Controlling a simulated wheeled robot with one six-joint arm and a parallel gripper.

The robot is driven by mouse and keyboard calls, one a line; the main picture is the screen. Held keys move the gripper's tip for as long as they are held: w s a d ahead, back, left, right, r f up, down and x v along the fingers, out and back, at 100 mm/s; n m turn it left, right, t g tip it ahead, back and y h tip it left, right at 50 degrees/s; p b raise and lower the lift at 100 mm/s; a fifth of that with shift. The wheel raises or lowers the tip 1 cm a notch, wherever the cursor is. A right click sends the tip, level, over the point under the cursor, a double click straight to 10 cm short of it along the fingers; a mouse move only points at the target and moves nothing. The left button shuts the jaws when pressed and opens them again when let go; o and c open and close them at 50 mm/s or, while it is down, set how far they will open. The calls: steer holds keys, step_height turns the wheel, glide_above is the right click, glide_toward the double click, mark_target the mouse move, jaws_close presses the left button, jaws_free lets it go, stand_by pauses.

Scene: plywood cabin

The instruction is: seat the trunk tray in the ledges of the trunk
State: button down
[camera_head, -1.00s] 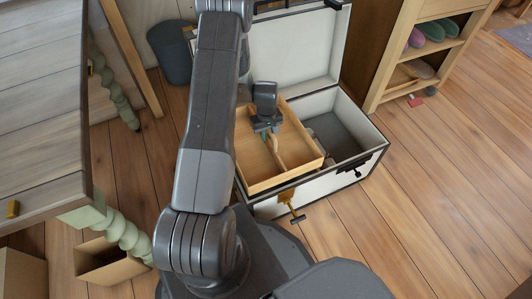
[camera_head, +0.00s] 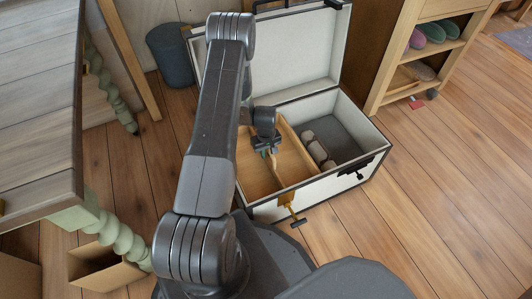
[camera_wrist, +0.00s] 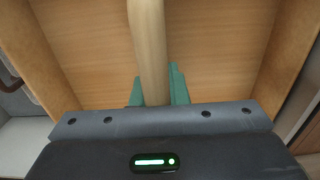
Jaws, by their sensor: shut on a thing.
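The trunk tray (camera_head: 255,178) is a light wooden box with a bar across its middle. It lies within the left part of the open white trunk (camera_head: 345,183), about level with the trunk's rim. My gripper (camera_head: 269,152) is shut on the tray's middle bar. In the wrist view the teal fingers of my gripper (camera_wrist: 155,88) stand on both sides of the pale bar, above the tray floor (camera_wrist: 215,60). The ledges are hidden under the tray, so I cannot tell whether it rests on them. My arm covers the tray's left back part.
Rounded grey-brown things (camera_head: 318,150) lie in the trunk right of the tray. The lid (camera_head: 290,55) stands open behind. A yellow latch (camera_head: 287,203) hangs at the front. A shelf (camera_head: 395,70) stands right, a table (camera_head: 40,130) left. The floor at right is mostly clear.

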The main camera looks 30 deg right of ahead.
steer(key=shift+f, duration=0.15)
steer(key=c, duration=1.4)
jaws_free()
step_height(320, 180, up, 12)
steer(key=p, duration=0.3)
steer(key=shift+r, duration=0.2)
